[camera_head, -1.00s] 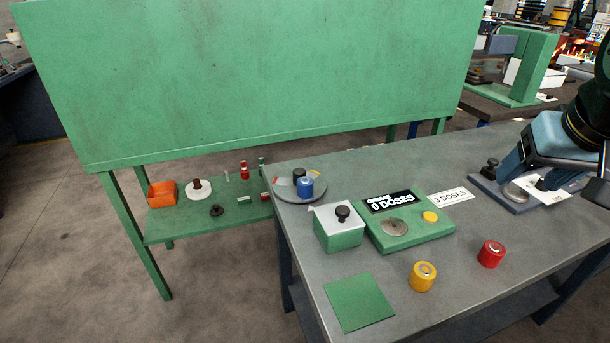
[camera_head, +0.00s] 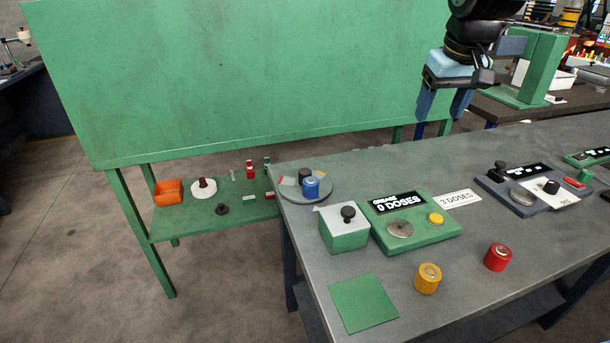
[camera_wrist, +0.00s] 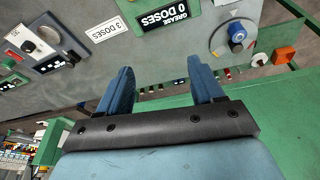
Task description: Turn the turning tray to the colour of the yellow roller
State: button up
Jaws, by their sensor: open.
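The turning tray (camera_head: 322,192) is a round grey disc at the far left corner of the grey table. A blue roller (camera_head: 311,187) stands on it beside a dark knob (camera_head: 304,175), with small coloured patches near the rim. The tray also shows in the wrist view (camera_wrist: 219,46) at the upper right. The yellow roller (camera_head: 427,279) stands on the table near the front edge, apart from the tray. My gripper (camera_head: 442,117) is open and empty, raised at the table's back edge, right of the tray. Its two blue fingers show in the wrist view (camera_wrist: 163,84).
A red roller (camera_head: 498,257) stands right of the yellow one. A green grease unit (camera_head: 447,232) reading 0 DOSES and a green box (camera_head: 343,236) with a black knob stand near the tray. A green square (camera_head: 363,303) lies in front. A green panel (camera_head: 240,80) rises behind.

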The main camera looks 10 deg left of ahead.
jog(key=w+a+f+n+g, duration=0.1)
jog(key=w+a+f, duration=0.2)
jog(key=w+a, duration=0.3)
jog(key=w+a+f+n+g, duration=0.1)
jog(key=w+a+f+n, duration=0.2)
jog(key=a, duration=0.6)
jog(key=n+g, duration=0.1)
send_over(305, 171)
notch_tip(305, 171, down, 10)
jog(key=shift+h, duration=0.3)
notch_tip(305, 171, down, 14)
jog(key=shift+r, duration=0.25)
jog(key=shift+w, duration=0.1)
grip_shut()
